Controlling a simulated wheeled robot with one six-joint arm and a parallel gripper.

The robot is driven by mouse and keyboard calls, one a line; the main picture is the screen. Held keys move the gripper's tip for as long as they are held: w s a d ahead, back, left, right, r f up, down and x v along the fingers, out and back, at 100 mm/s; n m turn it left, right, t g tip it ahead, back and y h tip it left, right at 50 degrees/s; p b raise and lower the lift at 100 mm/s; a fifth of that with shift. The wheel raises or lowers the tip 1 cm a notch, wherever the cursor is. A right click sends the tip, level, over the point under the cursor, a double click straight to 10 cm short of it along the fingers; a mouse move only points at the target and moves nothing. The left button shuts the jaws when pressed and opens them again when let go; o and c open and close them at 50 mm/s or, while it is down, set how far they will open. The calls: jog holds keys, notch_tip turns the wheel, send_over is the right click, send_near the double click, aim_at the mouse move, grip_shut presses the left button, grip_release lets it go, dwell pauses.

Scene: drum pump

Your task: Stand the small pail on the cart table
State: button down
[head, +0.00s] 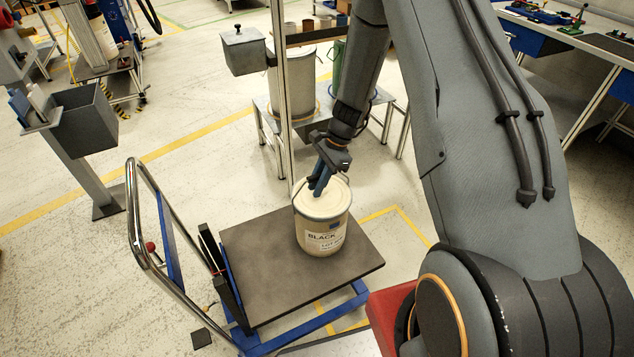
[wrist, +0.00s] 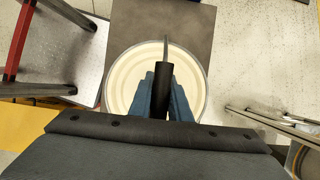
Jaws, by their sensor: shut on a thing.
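The small pail (head: 323,232) is cream-coloured with a label reading "BLACK" and a pale lid. It is upright at the right rear part of the dark cart table (head: 265,270). I cannot tell whether its base touches the table or is just above it. My gripper (head: 320,182) is over the lid, its blue fingers pointing down. In the wrist view my gripper (wrist: 162,95) is shut on the pail's black handle grip, with the round pale lid (wrist: 125,75) beneath. The cart table also shows beyond the pail in the wrist view (wrist: 190,20).
The cart has a chrome push handle (head: 135,215) at its left and a blue frame. A metal stand (head: 270,105) with a large drum (head: 292,85) is behind, with an upright post close behind the pail. The front left of the table is bare.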

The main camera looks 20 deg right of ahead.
jog(key=c, duration=1.6)
grip_release()
jog(key=shift+f, duration=0.1)
jog(key=shift+c, duration=0.2)
